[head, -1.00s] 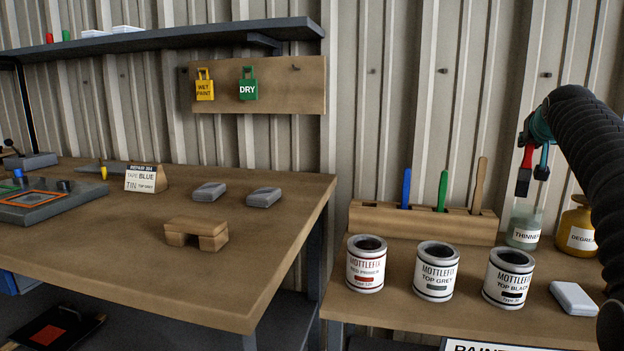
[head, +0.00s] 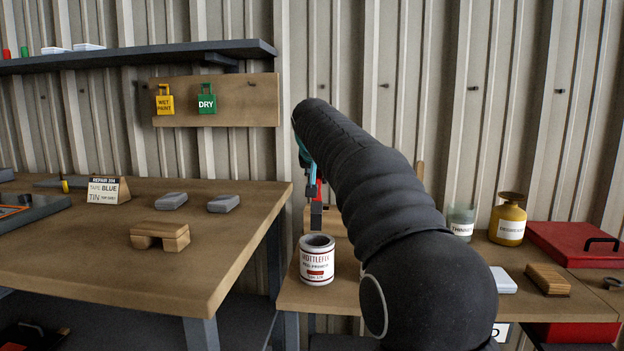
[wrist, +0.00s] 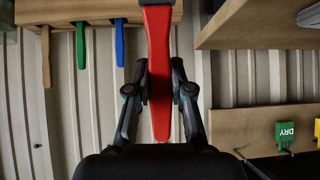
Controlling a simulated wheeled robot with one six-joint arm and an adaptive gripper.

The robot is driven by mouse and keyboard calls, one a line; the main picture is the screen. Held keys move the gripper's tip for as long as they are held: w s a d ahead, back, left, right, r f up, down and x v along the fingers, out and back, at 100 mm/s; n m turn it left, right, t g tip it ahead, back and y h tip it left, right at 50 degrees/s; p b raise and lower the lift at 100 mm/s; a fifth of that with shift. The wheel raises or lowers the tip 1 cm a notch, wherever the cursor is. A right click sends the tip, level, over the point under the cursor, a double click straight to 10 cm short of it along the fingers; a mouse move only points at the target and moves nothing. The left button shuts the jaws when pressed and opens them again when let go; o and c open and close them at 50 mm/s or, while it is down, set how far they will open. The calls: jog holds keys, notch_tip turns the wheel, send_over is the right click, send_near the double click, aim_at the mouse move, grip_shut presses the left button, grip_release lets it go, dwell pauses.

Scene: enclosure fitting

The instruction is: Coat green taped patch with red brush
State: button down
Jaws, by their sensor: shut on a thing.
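My gripper (head: 311,168) is shut on the red brush (head: 319,190). The brush hangs bristles down, and its dark head is over or just behind the red primer tin (head: 317,262); I cannot tell whether it is above the opening. In the wrist view the red handle (wrist: 159,30) runs between my two fingers. No green taped patch can be made out. Part of an orange-edged panel (head: 12,211) shows at the far left of the left bench. The repair card (head: 108,190) stands on that bench and reads tape BLUE.
My arm hides the grey and black tins and most of the brush rack. The thinner jar (head: 460,222), yellow degreaser bottle (head: 508,218) and red toolbox (head: 575,242) stand right. A wooden block (head: 160,236) and two grey blocks lie on the left bench.

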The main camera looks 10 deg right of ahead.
aim_at(319, 193)
jog(key=shift+s+f, duration=0.5)
jog(key=shift+s, duration=0.15)
jog(key=shift+f+b, duration=0.4)
jog(key=shift+f, duration=1.55)
jog(key=shift+f+b, duration=0.8)
jog(key=shift+f, duration=0.1)
jog(key=shift+f+b, duration=0.35)
jog(key=shift+f, duration=0.15)
jog(key=shift+r+p, duration=1.2)
jog(key=shift+r, duration=0.25)
jog(key=shift+r+p, duration=0.35)
jog(key=shift+r, duration=1.75)
